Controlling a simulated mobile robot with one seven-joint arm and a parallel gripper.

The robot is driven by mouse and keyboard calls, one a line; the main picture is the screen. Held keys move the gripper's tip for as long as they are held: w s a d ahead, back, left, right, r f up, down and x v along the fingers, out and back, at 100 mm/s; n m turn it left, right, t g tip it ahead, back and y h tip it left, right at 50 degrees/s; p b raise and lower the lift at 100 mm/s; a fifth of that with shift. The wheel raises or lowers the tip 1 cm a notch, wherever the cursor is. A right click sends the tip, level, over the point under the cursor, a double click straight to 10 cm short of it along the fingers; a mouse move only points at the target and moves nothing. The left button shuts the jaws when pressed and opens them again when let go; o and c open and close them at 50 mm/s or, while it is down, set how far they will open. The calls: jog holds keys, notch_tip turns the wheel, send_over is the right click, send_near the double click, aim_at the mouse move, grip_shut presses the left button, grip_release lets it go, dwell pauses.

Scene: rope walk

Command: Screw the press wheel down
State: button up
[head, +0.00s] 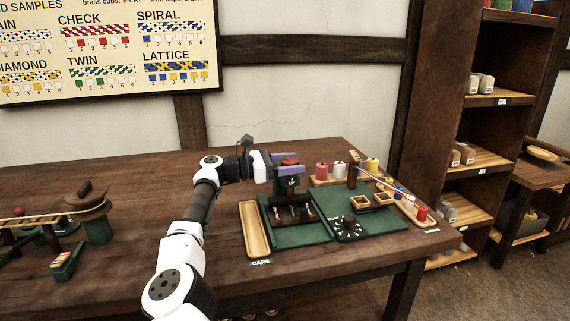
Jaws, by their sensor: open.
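The press (289,187) is a small dark green stand on the green work mat, with a red wheel (289,161) on top. My gripper (304,163) reaches in from the left at wheel height. Its two purple fingers are apart, one on the far side of the wheel and one on the near side. I cannot tell whether either finger touches the wheel. The near finger and the gripper body hide part of the wheel and the upper press.
A wooden tray (255,230) labelled CAPS lies left of the mat (302,234). A dark dial (349,228) sits at the mat's front. Coloured spools (339,169) and a small post (352,170) stand behind. A green rope device (97,228) is at far left. The table between is clear.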

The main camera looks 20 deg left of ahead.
jog(key=p+v, duration=0.2)
jog(key=v, duration=1.1)
jog(key=shift+s+a+p, duration=0.3)
